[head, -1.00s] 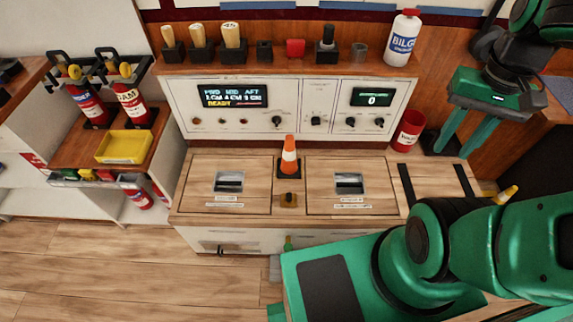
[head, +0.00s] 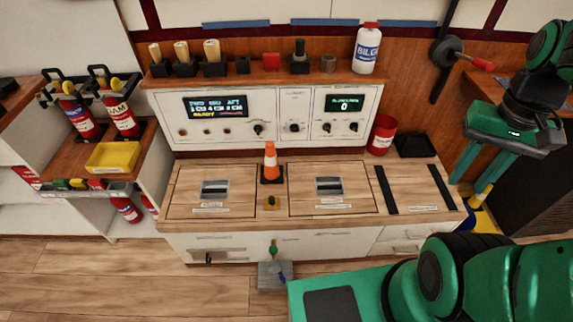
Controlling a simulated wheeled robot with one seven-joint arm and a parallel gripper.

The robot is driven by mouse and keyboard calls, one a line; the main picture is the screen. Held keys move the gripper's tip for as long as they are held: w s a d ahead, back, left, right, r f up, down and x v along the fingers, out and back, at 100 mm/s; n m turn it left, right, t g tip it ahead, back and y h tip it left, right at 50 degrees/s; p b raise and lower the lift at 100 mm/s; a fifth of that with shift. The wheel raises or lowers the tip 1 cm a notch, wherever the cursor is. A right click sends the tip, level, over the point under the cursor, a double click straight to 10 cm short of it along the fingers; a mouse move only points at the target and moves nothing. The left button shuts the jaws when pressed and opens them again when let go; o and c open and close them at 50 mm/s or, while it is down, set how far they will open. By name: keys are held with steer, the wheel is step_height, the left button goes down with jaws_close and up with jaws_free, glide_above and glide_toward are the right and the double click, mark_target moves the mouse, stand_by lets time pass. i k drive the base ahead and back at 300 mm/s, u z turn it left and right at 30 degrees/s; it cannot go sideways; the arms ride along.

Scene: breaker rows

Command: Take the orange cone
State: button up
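The orange cone (head: 270,162) with a white band and dark base stands upright on the wooden counter (head: 270,215), between two hatches and close to the control panel. My gripper (head: 467,188) hangs at the right side of the head view, to the right of the counter. Its two green fingers are spread apart with nothing visible between them. It is well apart from the cone.
A small yellow-brown latch (head: 270,203) is in front of the cone. The panel (head: 285,118) rises behind, under a shelf with a white bottle (head: 367,48). A red cup (head: 382,135) and black tray (head: 415,145) are at right. A grey box (head: 273,276) stands on the floor.

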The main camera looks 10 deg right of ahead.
mark_target(271, 173)
steer(key=z, duration=1.2)
steer(key=k, duration=1.2)
steer(key=u, duration=1.45)
steer(key=i, duration=1.4)
steer(key=z, duration=0.05)
